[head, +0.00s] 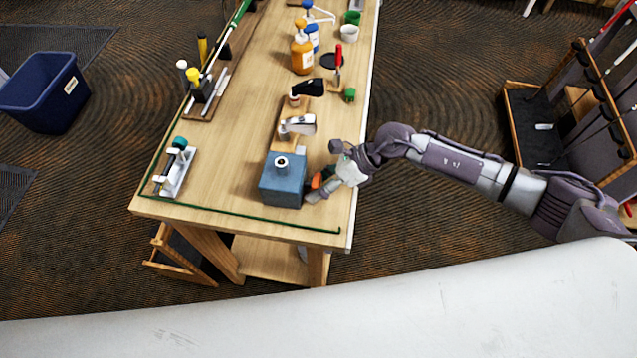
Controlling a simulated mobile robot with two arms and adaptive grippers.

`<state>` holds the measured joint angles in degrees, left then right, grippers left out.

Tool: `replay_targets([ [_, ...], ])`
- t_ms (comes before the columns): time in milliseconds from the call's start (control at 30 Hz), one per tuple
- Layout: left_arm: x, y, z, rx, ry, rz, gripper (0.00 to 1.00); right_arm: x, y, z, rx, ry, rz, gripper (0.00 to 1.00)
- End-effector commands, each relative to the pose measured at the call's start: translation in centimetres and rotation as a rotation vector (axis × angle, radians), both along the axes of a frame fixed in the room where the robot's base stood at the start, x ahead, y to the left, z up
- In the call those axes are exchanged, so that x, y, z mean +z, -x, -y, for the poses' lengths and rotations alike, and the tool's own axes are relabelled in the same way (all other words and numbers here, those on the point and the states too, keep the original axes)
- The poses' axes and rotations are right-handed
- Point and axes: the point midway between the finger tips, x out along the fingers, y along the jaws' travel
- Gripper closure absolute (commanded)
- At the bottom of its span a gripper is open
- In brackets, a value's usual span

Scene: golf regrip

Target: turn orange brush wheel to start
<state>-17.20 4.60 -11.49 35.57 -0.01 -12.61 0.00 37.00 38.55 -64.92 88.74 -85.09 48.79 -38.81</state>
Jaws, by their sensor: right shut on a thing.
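The orange brush wheel (316,181) shows as a small orange patch at the right side of a blue-grey box-shaped machine (283,192) near the front end of the workbench. My right gripper (317,188) reaches in from the right, low beside the machine, and is shut on the orange wheel. The gripper's fingers and wrist hide most of the wheel. My left gripper is not in the head view.
The wooden workbench (231,168) holds golf club heads (299,124), an orange bottle (302,53) and a white clamp fixture (177,168). A blue bin (45,92) stands on the floor at left. A club rack (590,110) stands at right.

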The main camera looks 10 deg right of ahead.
Motion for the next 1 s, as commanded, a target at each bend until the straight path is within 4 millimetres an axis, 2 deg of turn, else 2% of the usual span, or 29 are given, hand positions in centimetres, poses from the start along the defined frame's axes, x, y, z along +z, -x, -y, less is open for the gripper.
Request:
replay_targets([
  [267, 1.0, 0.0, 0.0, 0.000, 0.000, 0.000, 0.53, 0.3, 0.1, 0.0, 0.000, 0.046, 0.144, 0.76],
  [700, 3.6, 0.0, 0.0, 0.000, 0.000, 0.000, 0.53, 0.4, 0.1, -0.1, -0.002, 0.139, 0.440, 0.76],
  [1000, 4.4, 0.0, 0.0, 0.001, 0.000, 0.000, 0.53, 0.2, 0.0, -0.1, -0.002, 0.174, 0.547, 0.76],
])
